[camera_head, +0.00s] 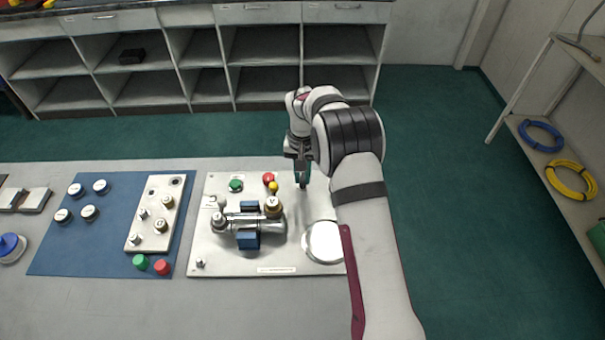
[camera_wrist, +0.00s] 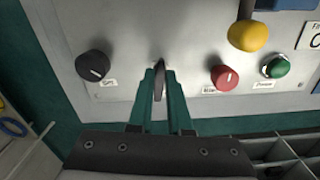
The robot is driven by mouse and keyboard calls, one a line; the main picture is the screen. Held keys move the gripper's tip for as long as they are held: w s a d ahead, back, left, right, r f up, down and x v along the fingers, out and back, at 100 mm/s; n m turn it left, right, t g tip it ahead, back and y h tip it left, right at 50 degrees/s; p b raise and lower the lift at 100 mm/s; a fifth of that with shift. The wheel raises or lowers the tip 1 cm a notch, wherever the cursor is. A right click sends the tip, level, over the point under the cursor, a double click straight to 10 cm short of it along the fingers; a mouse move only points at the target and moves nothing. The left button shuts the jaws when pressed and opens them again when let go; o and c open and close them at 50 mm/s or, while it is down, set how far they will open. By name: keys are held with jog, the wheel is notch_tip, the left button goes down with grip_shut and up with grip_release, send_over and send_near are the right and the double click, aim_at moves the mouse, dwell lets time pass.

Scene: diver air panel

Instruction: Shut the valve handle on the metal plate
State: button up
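A thin dark upright lever, apparently the valve handle (camera_wrist: 160,72), stands near the plate's edge in the wrist view, between a black knob and a red knob. My gripper (camera_head: 302,184) points down at the plate's far right part. In the wrist view its two teal fingertips (camera_wrist: 160,82) are on either side of the lever, very close to it. I cannot tell whether they touch it. In the head view the gripper hides the lever.
Beside the lever are a black knob (camera_wrist: 92,66), red knob (camera_wrist: 224,77), green knob (camera_wrist: 278,66) and yellow ball (camera_wrist: 248,37). Pipework with blue blocks (camera_head: 248,239) and brass fittings stands mid-plate. A blue mat (camera_head: 75,255) with several caps lies left.

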jog(key=shift+m, duration=0.4)
grip_shut()
jog(key=m, duration=0.3)
jog(key=shift+w, duration=0.1)
jog(key=m, duration=0.4)
jog(key=shift+a+m, duration=0.1)
jog(key=shift+m, duration=0.2)
jog(key=m, duration=0.4)
jog(key=shift+w, duration=0.15)
jog(key=shift+m, duration=1.8)
jog(key=o, duration=0.7)
grip_release()
notch_tip(320, 180, up, 16)
jog(key=shift+f, duration=0.1)
